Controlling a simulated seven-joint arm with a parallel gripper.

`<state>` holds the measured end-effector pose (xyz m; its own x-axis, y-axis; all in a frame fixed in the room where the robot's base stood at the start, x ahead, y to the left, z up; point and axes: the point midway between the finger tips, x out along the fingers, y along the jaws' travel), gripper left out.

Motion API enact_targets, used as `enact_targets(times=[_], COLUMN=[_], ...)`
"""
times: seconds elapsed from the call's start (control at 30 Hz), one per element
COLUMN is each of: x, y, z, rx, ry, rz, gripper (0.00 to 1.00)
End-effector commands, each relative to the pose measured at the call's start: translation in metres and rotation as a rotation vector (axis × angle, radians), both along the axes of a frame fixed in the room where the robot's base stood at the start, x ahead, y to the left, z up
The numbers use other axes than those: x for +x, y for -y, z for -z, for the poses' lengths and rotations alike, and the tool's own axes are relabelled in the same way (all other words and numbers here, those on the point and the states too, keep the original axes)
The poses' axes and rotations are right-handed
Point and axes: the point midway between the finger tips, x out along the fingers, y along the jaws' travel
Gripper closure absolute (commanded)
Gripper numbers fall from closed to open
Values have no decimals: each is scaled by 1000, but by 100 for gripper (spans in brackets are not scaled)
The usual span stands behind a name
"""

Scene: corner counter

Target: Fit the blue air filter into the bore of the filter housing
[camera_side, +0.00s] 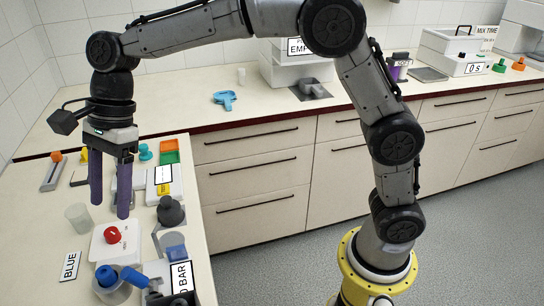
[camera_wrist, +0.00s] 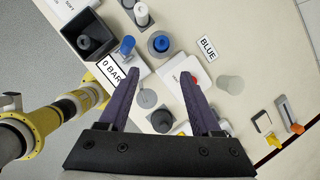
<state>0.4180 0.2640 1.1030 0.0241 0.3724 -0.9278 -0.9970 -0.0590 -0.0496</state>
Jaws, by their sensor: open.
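My gripper (camera_side: 123,214) points down over the left counter, its two dark purple fingers apart with nothing between them. It also shows in the wrist view (camera_wrist: 155,88). A round grey part with a blue top (camera_wrist: 160,43) stands near the BLUE card; it shows at the bottom of the side view (camera_side: 107,276). Right beside it is a small blue piece (camera_wrist: 127,45), also in the side view (camera_side: 133,277). I cannot tell for sure which of these is the air filter or the filter housing, and no empty bore can be made out. Both are beyond my fingertips in the wrist view.
A BLUE card (camera_side: 70,265), a white box with a red knob (camera_side: 112,235), a dark knobbed part (camera_side: 171,210) and a 0 BAR sign (camera_side: 181,281) crowd the counter. A clear cup (camera_side: 78,217) stands left. A dark open box (camera_wrist: 91,38) is beyond the sign.

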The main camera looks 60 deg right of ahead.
Motion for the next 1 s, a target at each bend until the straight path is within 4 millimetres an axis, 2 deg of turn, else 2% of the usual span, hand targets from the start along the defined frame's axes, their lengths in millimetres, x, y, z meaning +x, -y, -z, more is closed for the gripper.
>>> enact_targets(times=[0.1,0.27,0.4,0.53,0.7,0.8,1.0], x=[-19,-66,-115,-165,-219,-239,-254], y=[43,114,168,209,245,256,264], z=[-23,-44,-47,-37,-13,0,12], rx=[-33,-140,-266,-405,-572,-640,-692], ry=[124,329,477,578,645,656,657], rz=[-126,-393,-640,-882,-1164,-1282,-1385], gripper=[35,35,35,35,35,35,35])
